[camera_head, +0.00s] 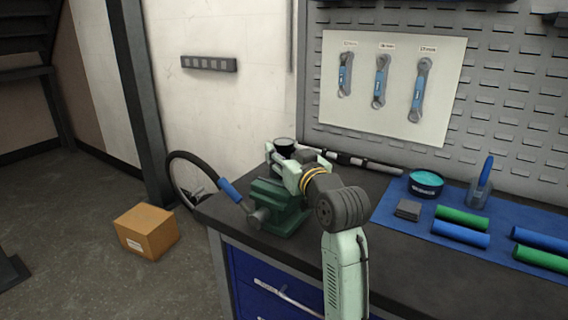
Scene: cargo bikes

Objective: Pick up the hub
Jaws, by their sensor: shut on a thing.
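The hub (285,146) appears as a dark round piece with a pale rim at the far end of my arm, above the green vise. My gripper (284,157), pale green, is shut on it, with a finger showing at its left. The lower part of the hub and the exact contact are hidden by the gripper. I cannot tell whether the hub touches the vise (277,209) or is clear of it.
A silver and black bar (365,163) lies behind the gripper. A wheel (174,183) and cardboard box (147,231) are left of the bench.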

